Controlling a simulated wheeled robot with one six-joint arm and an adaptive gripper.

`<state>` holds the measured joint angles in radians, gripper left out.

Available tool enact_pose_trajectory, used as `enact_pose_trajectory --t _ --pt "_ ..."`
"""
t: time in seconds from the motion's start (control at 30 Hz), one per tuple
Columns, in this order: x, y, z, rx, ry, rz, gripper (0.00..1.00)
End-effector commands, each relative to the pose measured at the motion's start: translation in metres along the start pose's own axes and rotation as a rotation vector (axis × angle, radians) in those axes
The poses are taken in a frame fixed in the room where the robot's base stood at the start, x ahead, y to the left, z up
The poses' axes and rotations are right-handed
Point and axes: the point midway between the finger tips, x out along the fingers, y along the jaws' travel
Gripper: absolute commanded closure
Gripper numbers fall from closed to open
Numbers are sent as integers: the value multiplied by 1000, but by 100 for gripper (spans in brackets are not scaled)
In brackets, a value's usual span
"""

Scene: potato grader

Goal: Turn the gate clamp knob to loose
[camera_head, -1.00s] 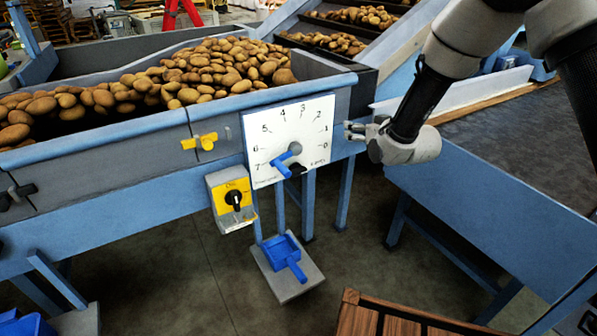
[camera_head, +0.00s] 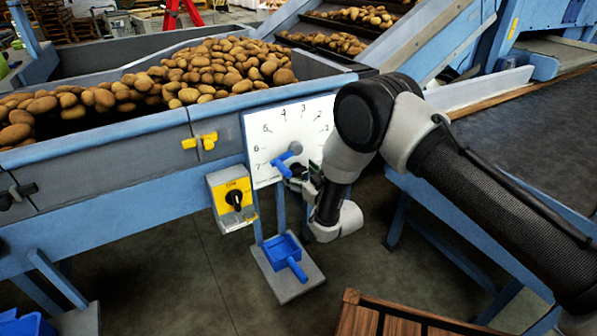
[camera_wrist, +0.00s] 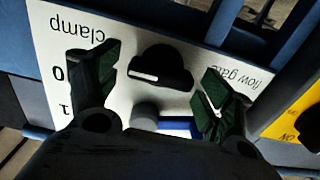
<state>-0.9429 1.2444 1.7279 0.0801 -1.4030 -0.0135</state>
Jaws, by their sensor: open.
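The black gate clamp knob (camera_wrist: 165,62) is on a white dial plate (camera_head: 262,140) fixed to the blue hopper side. In the wrist view it sits between the two fingers, with a white mark pointing left. The upside-down words "clamp" and "flow gate" show on either side of it. My gripper (camera_wrist: 160,78) is open, with one dark green-padded finger on each side of the knob. Gaps show between the knob and the fingers. In the head view my gripper (camera_head: 300,181) is at the plate's lower right, and the knob is mostly hidden there.
A blue lever (camera_head: 282,167) on the plate sits close by my gripper, near the 7. A yellow switch box (camera_head: 216,190) is to its left and a yellow latch (camera_head: 200,141) higher. A blue dustpan (camera_head: 283,251) lies below on a grey plate.

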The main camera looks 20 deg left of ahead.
Motion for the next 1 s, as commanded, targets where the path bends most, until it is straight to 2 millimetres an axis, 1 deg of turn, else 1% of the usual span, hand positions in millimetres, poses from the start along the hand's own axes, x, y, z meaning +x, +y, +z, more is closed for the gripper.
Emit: enact_pose_trajectory --t 0.13,0.33,0.37,0.4,0.57,0.6,0.87,1.0 --pt "8 0 0 0 0 0 20" --pt "8 0 0 0 -1 0 20" --pt "8 0 0 0 -1 0 21" --pt "8 0 0 0 -1 0 29" --pt "8 0 0 0 -1 0 58" --pt "8 0 0 0 -1 0 65" --pt "8 0 0 -11 -1 0 66" --pt "8 0 0 -49 -1 0 66"
